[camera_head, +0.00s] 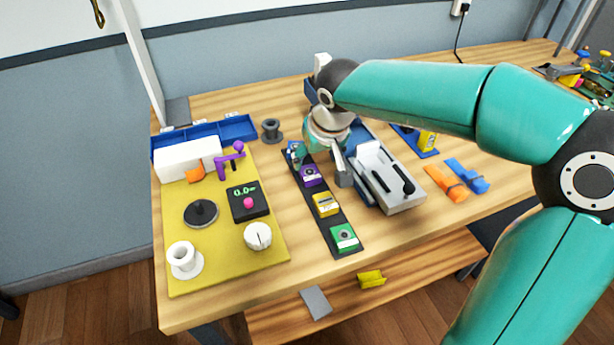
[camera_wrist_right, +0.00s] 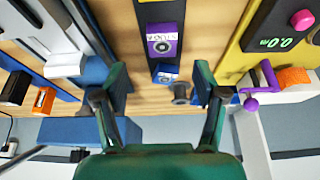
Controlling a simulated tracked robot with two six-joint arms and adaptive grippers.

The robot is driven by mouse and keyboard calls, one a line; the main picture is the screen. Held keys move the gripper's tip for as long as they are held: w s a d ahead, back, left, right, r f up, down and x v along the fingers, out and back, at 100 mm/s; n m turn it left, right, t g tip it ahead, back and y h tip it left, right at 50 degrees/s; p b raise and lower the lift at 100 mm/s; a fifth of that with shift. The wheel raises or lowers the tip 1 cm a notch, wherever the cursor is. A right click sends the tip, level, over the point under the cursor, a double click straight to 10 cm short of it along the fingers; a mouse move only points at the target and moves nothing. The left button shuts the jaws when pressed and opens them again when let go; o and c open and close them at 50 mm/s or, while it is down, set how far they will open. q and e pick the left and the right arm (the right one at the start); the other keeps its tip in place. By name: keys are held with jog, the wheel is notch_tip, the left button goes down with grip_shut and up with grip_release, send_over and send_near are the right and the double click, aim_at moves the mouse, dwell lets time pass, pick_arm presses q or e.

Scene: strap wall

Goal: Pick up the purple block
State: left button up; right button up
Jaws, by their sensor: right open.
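The purple block (camera_head: 311,176) has a round dark emblem on its face. It sits on a dark strip (camera_head: 319,227) on the wooden table, between a blue block (camera_head: 293,152) and a yellow block (camera_head: 326,204). A green block (camera_head: 344,238) is at the strip's near end. My right gripper (camera_head: 322,163) is open above the strip's far part. In the right wrist view the purple block (camera_wrist_right: 162,42) lies ahead of the spread fingers (camera_wrist_right: 160,84), apart from both. The blue block (camera_wrist_right: 165,73) is closer to the fingertips. My left gripper is not in view.
A grey tool case (camera_head: 395,195) stands right of the strip, close to the gripper. A yellow board (camera_head: 215,250) with a purple handle (camera_head: 230,160), dial and spools is on the left. A grey spool (camera_head: 271,130) stands behind. Orange (camera_head: 446,183) and blue straps lie at right.

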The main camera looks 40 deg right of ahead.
aim_at(310, 173)
jog(key=shift+a+x, duration=0.2)
jog(key=shift+x, duration=3.25)
grip_shut()
